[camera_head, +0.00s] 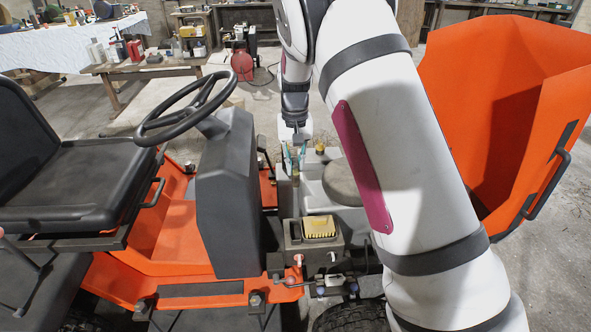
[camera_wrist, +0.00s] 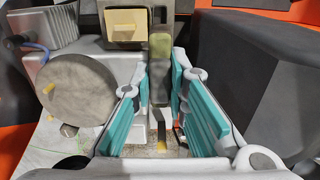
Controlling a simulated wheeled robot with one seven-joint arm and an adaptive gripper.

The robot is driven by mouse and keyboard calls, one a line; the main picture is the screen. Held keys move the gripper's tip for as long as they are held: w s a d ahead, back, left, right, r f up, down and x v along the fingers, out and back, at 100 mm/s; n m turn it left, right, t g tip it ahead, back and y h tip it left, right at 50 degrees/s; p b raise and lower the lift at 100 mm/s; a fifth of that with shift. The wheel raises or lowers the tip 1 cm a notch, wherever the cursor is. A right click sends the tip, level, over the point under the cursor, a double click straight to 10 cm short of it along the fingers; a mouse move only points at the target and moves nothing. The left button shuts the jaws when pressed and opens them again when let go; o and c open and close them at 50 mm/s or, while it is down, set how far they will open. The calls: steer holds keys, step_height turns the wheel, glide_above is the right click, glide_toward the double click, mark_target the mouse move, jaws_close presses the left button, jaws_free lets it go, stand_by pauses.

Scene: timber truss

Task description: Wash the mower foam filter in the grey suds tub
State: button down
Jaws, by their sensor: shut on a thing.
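My gripper (camera_wrist: 163,62) has its teal-padded fingers closed around a narrow olive-grey block (camera_wrist: 160,45), which looks like the foam filter, though I cannot be sure. The block stands out past the fingertips, above a grey strip of the machine. In the head view my gripper (camera_head: 295,157) is small, beyond the steering column, over the engine area, and the block cannot be made out there. A yellow ribbed element (camera_head: 319,228) sits in a dark grey housing on the mower; it also shows in the wrist view (camera_wrist: 125,26). I cannot make out a grey suds tub.
The steering wheel (camera_head: 185,105) and dark column (camera_head: 228,195) stand left of my arm. A large orange hopper (camera_head: 478,110) is at the right. A round grey engine cover (camera_wrist: 80,90) lies beside my gripper. A bench (camera_head: 160,66) with bottles stands behind.

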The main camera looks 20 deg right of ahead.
mark_target(295, 161)
steer(key=shift+r+p, duration=0.8)
steer(key=shift+r, duration=2.2)
steer(key=s+f+n, duration=0.1)
steer(key=s+f, duration=0.3)
steer(key=s, duration=0.3)
steer(key=s+f+n+p, duration=0.1)
steer(key=s+f, duration=0.4)
steer(key=s, duration=0.3)
